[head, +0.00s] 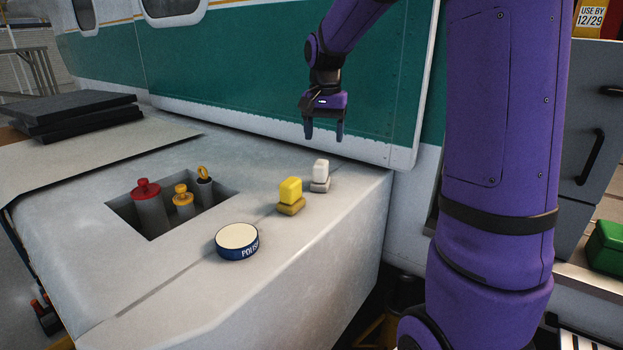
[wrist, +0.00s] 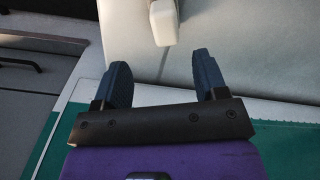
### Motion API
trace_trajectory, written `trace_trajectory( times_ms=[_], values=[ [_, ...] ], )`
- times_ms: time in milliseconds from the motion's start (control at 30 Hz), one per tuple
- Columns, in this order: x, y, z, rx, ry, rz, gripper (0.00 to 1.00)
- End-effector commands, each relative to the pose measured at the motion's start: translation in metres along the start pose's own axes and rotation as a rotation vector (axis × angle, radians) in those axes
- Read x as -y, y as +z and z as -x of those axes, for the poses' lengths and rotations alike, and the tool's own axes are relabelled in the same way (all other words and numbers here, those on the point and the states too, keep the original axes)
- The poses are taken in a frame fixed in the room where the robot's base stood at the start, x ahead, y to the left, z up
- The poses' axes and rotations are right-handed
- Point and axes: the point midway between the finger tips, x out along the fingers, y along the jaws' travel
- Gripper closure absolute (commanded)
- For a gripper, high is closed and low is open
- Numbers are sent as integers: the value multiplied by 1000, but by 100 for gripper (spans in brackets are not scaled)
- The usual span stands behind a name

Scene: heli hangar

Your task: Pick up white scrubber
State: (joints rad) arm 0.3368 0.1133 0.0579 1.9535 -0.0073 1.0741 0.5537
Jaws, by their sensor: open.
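The white scrubber (head: 320,170) stands upright on the grey worktop near its far right edge, with a darker greyish base under its white upper part. In the wrist view it shows at the top (wrist: 167,24), beyond the fingertips and partly cut off by the frame. My gripper (head: 324,135) points down above the worktop, a little above and behind the scrubber in the head view. In the wrist view my gripper (wrist: 162,80) has its two dark fingers spread apart with nothing between them.
A yellow scrubber (head: 290,193) stands just left of the white one. A round polish tin (head: 237,241) sits nearer the front. A recess (head: 128,214) holds several capped canisters. A green and white panel (head: 270,75) rises behind the worktop. Black slabs (head: 75,118) lie at left.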

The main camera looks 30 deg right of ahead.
Motion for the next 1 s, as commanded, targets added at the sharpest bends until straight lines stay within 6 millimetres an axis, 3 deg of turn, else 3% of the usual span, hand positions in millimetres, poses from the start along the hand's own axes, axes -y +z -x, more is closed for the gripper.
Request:
trace_trajectory(
  times_ms=[300,567,800,1000],
  values=[
    [0,0,-44,4,2,-2,34],
    [2,0,-61,2,1,-1,34],
    [6,0,-94,4,3,0,34],
    [7,0,-106,1,1,0,34]
  ],
)
